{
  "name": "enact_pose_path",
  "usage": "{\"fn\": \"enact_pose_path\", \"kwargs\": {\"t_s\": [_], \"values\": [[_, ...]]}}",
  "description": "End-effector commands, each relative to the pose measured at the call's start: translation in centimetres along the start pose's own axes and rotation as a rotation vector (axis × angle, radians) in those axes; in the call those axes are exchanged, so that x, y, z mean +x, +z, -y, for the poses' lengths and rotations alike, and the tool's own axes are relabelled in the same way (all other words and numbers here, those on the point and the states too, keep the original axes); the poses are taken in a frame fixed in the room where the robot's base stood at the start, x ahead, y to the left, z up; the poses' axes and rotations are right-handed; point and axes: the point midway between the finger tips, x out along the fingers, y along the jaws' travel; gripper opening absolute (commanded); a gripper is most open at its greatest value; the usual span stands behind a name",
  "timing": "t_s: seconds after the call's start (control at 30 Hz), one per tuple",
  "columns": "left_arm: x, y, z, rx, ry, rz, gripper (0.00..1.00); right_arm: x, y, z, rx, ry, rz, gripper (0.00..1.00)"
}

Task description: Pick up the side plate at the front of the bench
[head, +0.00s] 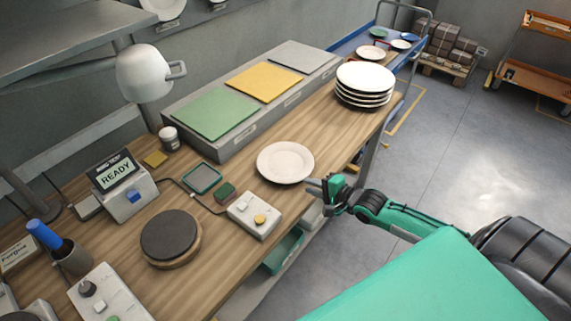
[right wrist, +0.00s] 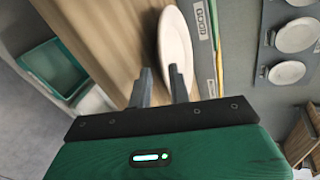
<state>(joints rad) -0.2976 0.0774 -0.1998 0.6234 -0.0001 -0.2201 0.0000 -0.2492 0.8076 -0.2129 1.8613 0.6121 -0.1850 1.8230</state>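The white side plate (head: 285,162) lies flat near the front edge of the wooden bench. My right gripper (head: 315,187) is just to the right of its near rim, by the bench edge, with its fingers pointing toward the plate. In the right wrist view the two fingers (right wrist: 161,86) are apart, with the plate (right wrist: 175,42) ahead of them. Its near rim overlaps the right finger and part of the gap; I cannot tell whether they touch. My left gripper is not in view.
A stack of several white plates (head: 364,81) stands farther along the bench. A grey block with green and yellow pads (head: 215,113) lies behind the plate. A small button box (head: 254,215) is nearby on the left. Open floor (head: 465,150) lies right of the bench.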

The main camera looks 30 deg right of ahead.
Motion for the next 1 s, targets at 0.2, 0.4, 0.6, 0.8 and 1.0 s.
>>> {"fn": "enact_pose_path", "kwargs": {"t_s": [0.2, 0.4, 0.6, 0.8, 1.0], "values": [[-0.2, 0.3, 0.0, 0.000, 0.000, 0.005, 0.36, 1.2, 0.0, 0.0, -0.001, 0.000, 0.000, 0.19], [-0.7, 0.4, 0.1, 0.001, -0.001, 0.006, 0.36, 2.3, 0.0, 0.3, -0.002, -0.001, 0.000, 0.19], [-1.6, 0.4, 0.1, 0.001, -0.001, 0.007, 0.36, 4.6, 0.0, 0.4, -0.002, -0.002, 0.000, 0.19], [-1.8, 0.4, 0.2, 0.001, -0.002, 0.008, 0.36, 6.2, 0.0, 0.2, -0.003, 0.000, 0.000, 0.19], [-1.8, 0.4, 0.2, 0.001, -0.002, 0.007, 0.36, 6.4, 0.0, 0.1, -0.002, 0.000, 0.001, 0.19]]}}
